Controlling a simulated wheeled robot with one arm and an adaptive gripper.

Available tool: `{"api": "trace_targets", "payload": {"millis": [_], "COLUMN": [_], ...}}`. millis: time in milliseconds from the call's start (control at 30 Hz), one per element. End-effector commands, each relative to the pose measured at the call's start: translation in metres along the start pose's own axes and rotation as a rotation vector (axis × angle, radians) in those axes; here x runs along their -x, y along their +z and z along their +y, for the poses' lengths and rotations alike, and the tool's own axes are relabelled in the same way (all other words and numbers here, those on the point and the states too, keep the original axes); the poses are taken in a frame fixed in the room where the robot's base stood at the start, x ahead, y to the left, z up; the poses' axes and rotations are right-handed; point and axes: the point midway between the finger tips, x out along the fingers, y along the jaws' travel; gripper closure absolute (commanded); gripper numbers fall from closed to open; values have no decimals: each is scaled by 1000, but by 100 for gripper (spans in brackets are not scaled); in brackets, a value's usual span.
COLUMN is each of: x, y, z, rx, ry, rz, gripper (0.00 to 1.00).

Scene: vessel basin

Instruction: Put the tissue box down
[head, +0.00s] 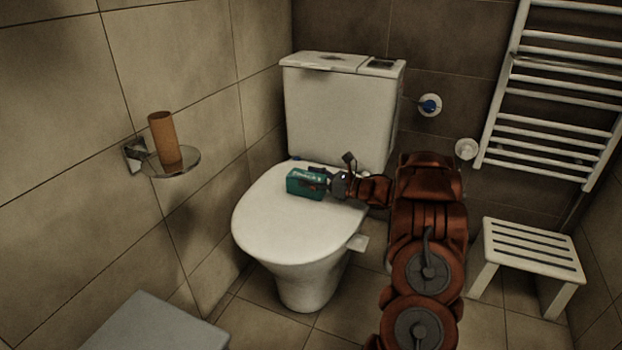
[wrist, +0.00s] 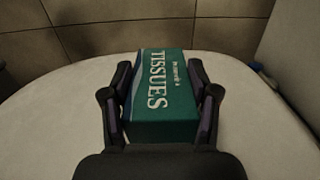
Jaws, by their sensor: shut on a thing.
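The tissue box (head: 304,184) is a small teal-green box at the closed toilet lid (head: 280,225). In the wrist view the tissue box (wrist: 166,92) shows its printed "TISSUES" side, with white lettering and a pale curved band. My gripper (head: 318,181) reaches in from the right. In the wrist view my gripper (wrist: 164,98) has one finger pressed along each side of the box. The white lid (wrist: 60,125) spreads around and below the box. I cannot tell whether the box's underside touches the lid; it is hidden.
The cistern (head: 338,110) stands behind the lid. A brown cylinder (head: 164,138) stands on a small wall shelf (head: 186,163) at the left. A white slatted stool (head: 530,250) and a towel rail (head: 550,95) are at the right. The front of the lid is clear.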

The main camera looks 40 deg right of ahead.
Motion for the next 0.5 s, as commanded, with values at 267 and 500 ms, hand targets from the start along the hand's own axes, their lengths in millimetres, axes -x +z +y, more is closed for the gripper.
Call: {"api": "trace_targets", "payload": {"millis": [267,500], "x": [0,0], "y": [-2,-2], "z": [0,0], "rx": [0,0], "ry": [0,0], "rz": [0,0], "gripper": [29,15]}}
